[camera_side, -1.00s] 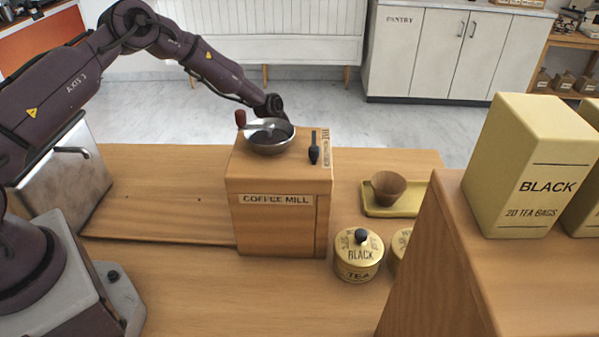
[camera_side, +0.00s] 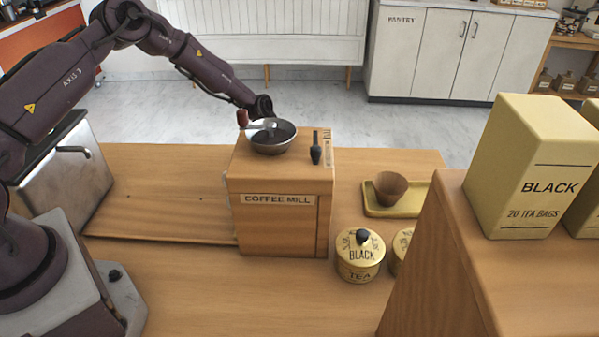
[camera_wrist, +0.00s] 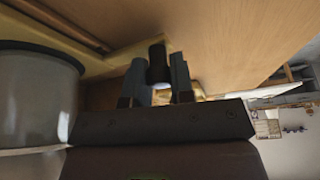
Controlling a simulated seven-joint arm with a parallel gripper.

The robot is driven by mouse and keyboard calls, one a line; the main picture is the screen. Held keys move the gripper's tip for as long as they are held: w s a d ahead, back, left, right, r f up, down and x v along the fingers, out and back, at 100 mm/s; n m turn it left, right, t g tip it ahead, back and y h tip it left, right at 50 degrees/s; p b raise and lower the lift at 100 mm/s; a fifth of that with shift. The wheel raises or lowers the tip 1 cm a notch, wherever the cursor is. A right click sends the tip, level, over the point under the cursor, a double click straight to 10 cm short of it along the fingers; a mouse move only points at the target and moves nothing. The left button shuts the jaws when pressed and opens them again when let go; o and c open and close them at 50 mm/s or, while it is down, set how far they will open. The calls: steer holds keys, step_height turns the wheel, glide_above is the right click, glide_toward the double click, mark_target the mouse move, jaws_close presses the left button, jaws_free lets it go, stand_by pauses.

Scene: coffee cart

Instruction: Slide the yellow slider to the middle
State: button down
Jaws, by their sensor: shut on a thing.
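In the wrist view, my gripper (camera_wrist: 158,60) has its two grey fingers on either side of a dark knob (camera_wrist: 157,68) and is shut on it. A pale yellow strip (camera_wrist: 118,60) lies just beside the knob, against a wooden surface. It looks like the yellow slider, with the knob on it, but the join is hidden by the fingers. In the side view, my gripper is hidden behind the coffee mill (camera_side: 275,222); only my arm above it shows. The slider is not visible there either.
A grey round vessel (camera_wrist: 35,95) stands close on the left in the wrist view. In the side view, a metal bowl (camera_side: 270,140) with a crank sits on the mill. Tea tins (camera_side: 360,257) and a tray (camera_side: 408,206) with a brown cup (camera_side: 390,188) stand right of it.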

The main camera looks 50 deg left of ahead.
steer(key=s+a, duration=1)
steer(key=s, duration=0.1)
steer(key=shift+a, duration=0.4)
steer(key=c, duration=1)
jaws_free()
steer(key=v, duration=1.3)
steer(key=shift+a, duration=0.1)
steer(key=s+d+r+n+t+y, duration=0.1)
steer(key=s+d+r+n, duration=0.3)
steer(key=s+d+r, duration=0.2)
steer(key=s+d+r+n+t+y, duration=0.1)
steer(key=s+d+r+n, duration=0.3)
steer(key=r, duration=0.3)
steer(key=s+d+r+n+t+y, duration=0.1)
steer(key=s+d+r+n, duration=0.3)
steer(key=s+d+r, duration=0.3)
steer(key=shift+s+d+r+y, duration=0.25)
steer(key=shift+s+d+y, duration=0.05)
steer(key=shift+y, duration=0.1)
